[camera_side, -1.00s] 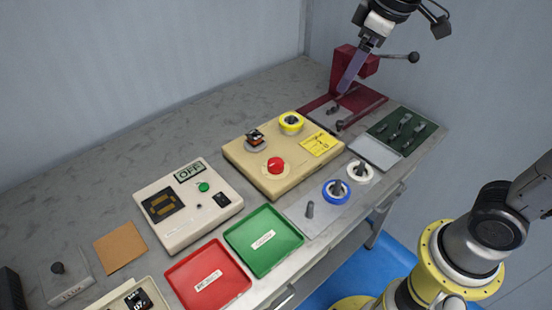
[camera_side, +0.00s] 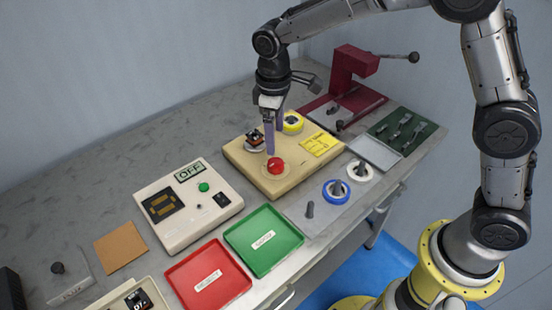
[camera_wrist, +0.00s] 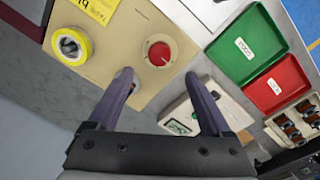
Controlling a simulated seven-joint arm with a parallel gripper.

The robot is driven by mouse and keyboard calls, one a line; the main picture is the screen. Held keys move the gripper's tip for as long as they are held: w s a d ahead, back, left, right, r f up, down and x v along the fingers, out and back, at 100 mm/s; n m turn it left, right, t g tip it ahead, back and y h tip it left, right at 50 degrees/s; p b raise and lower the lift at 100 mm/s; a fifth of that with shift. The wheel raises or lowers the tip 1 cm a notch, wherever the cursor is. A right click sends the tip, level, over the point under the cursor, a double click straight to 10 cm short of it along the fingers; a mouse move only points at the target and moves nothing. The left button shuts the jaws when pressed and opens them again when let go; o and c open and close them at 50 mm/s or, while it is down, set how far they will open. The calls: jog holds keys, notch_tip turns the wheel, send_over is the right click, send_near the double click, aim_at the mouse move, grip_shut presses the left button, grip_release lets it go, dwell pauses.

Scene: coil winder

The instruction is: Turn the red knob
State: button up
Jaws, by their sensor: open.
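The red knob (camera_side: 275,166) stands on the front part of the beige winder box (camera_side: 245,162). In the wrist view the red knob (camera_wrist: 159,53) sits in a pale ring, a little ahead of the fingertips and between their lines. My gripper (camera_side: 270,151) points down over the box, just behind the knob in the side view. In the wrist view its two fingers (camera_wrist: 158,76) are spread apart with nothing between them. Whether the tips touch the box cannot be told. A spindle with a dark coil (camera_side: 255,139) is close to the left of the fingers, partly hidden in the wrist view.
A yellow wire spool (camera_side: 293,122) and a yellow label (camera_side: 319,144) are on the box. A white OFF tester (camera_side: 187,207) stands left. Green (camera_side: 264,262) and red (camera_side: 228,290) trays lie in front. A dark red press (camera_side: 350,82) stands behind right.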

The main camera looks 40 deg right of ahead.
aim_at(276, 163)
jog(key=f, duration=0.9)
jog(key=shift+w+d+f, duration=0.15)
jog(key=shift+d, duration=0.15)
grip_shut()
